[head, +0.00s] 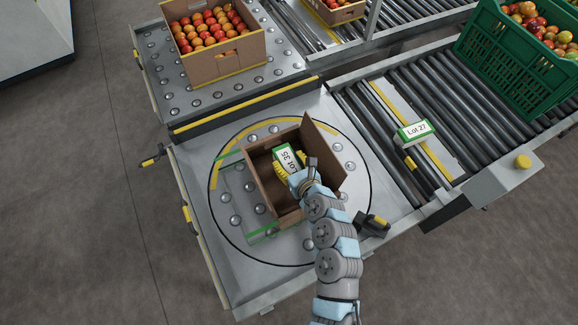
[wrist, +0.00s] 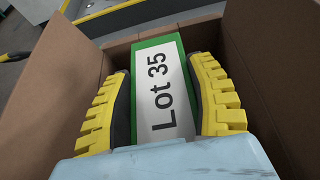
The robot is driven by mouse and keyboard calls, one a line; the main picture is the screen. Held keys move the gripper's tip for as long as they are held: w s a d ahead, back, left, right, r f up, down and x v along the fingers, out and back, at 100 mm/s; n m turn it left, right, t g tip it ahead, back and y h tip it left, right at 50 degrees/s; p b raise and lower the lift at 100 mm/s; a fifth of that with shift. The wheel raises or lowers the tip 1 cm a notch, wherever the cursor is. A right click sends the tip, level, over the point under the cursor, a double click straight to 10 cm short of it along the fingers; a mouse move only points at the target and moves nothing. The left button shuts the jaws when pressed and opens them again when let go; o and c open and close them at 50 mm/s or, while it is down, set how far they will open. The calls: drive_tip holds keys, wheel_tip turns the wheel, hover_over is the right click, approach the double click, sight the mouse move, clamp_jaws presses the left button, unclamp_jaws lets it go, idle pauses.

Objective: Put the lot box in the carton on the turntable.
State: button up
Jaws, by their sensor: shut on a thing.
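The lot box (head: 284,157) is green with a white label reading "Lot 35". It also shows close up in the wrist view (wrist: 163,92). My gripper (head: 282,168) has its yellow ridged fingers on both sides of it, shut on it. The open brown carton (head: 262,195) stands on the round turntable (head: 240,232). In the wrist view the carton walls (wrist: 62,75) rise around the box and fingers, so the box is within the carton's opening. Whether it touches the carton floor is hidden.
A second box labelled "Lot 27" (head: 414,131) sits on the roller conveyor (head: 440,90) at right. A carton of tomatoes (head: 225,66) stands on the ball table behind. A green crate of tomatoes (head: 500,60) is at upper right. A carton flap (head: 325,143) stands up at the right.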

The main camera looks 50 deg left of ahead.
sight(289, 168)
drive_tip(key=shift+f+b, duration=0.7)
drive_tip(key=shift+f, duration=0.75)
drive_tip(key=shift+f+b, duration=0.45)
drive_tip(key=shift+f, duration=0.05)
drive_tip(key=shift+f, duration=0.15)
drive_tip(key=o, duration=1.2)
